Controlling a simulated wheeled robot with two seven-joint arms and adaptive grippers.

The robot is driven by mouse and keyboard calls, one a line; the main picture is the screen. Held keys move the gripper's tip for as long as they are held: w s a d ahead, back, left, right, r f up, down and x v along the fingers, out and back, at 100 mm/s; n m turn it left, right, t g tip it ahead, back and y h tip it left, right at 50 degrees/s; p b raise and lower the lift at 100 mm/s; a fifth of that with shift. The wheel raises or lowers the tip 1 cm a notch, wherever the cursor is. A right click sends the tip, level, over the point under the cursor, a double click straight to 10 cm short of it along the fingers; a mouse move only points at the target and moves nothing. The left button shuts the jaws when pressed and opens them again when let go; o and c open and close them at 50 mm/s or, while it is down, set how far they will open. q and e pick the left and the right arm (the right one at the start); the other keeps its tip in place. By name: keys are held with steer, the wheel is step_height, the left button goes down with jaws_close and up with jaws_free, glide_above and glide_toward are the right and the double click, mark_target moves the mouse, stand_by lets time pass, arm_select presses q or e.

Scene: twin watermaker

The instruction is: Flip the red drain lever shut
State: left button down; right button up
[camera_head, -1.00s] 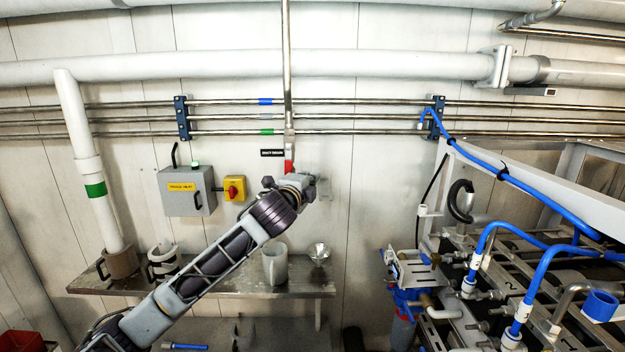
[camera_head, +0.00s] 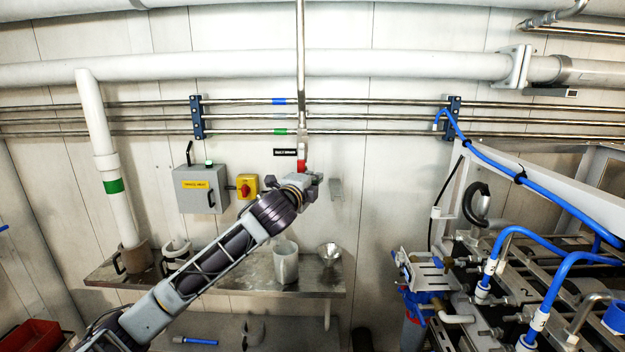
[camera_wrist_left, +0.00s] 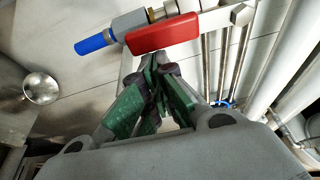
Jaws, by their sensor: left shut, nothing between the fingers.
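The red drain lever (camera_head: 302,166) is at the lower end of the thin vertical pipe on the wall, partly hidden by my left gripper in the head view. In the left wrist view the red lever (camera_wrist_left: 163,34) lies lengthwise beside a grey and brass valve body (camera_wrist_left: 140,20) with a blue end (camera_wrist_left: 93,43). My left gripper (camera_head: 312,183) is just below the lever. In the left wrist view its green-padded fingers (camera_wrist_left: 157,72) are together and empty, with their tips close to the lever's underside. I cannot tell whether they touch. My right gripper is out of view.
A grey box (camera_head: 199,188) and a yellow switch (camera_head: 246,187) are on the wall left of the gripper. A frame with blue hoses (camera_head: 560,190) fills the right.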

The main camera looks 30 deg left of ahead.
arm_select(q)
steer(key=shift+s+a+m+p, duration=0.1)
steer(key=shift+a+m+p, duration=0.1)
steer(key=shift+m+p, duration=0.1)
